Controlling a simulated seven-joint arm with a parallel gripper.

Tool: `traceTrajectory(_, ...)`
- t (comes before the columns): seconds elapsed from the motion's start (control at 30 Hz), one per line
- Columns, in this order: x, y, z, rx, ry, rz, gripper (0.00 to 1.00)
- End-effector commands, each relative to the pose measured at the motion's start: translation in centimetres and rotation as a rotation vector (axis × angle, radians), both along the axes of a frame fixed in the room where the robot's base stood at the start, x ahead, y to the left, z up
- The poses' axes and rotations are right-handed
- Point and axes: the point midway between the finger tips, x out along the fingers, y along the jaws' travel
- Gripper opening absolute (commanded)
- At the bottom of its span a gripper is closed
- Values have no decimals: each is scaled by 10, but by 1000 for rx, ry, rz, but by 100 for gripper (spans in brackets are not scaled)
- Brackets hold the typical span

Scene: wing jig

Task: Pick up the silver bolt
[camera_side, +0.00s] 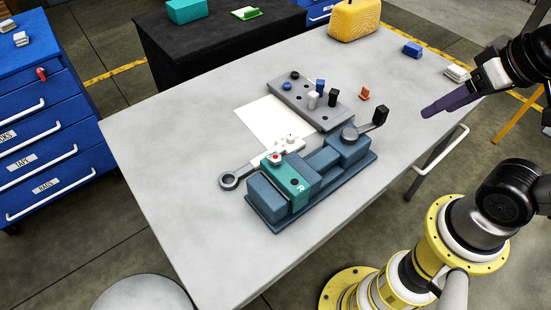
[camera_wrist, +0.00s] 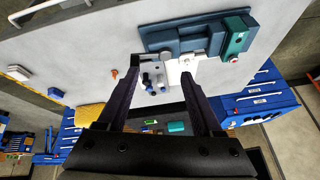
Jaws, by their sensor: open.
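A small silver cylinder that looks like the silver bolt (camera_side: 313,101) stands upright in the grey block (camera_side: 280,97) on the table. A blue peg (camera_side: 320,86) and a black peg (camera_side: 333,97) stand close beside it. My gripper (camera_side: 428,112) is up at the right, well away from the block, with its dark purple fingers pointing left. In the wrist view my gripper (camera_wrist: 161,79) has its two fingers spread with nothing held between them. The block and its pegs are small there, and I cannot pick out the bolt clearly.
A blue vise (camera_side: 330,165) with a green part (camera_side: 292,192) stands in front of the block. White paper (camera_side: 262,122) lies beside the block. An orange piece (camera_side: 365,92), blue piece (camera_side: 412,49) and yellow case (camera_side: 354,20) are behind. The table's left side is clear.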

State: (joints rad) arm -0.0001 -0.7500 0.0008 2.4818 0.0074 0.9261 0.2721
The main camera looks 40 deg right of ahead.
Motion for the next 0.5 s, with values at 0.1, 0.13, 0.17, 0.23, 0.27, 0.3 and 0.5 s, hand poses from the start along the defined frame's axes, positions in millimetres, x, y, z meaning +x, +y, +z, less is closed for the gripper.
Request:
traceTrajectory(0.1, 12, 3, 22, 139, -7, -230, 68)
traceTrajectory(0.13, 17, 5, 26, 175, -1, -288, 68)
traceTrajectory(0.17, 22, 7, 31, 210, 6, -345, 68)
traceTrajectory(0.23, 35, 13, 42, 292, 31, -473, 68)
traceTrajectory(0.27, 41, 16, 46, 325, 43, -527, 68)
traceTrajectory(0.3, 50, 20, 51, 367, 64, -599, 68)
traceTrajectory(0.5, 105, 54, 67, 539, 198, -953, 68)
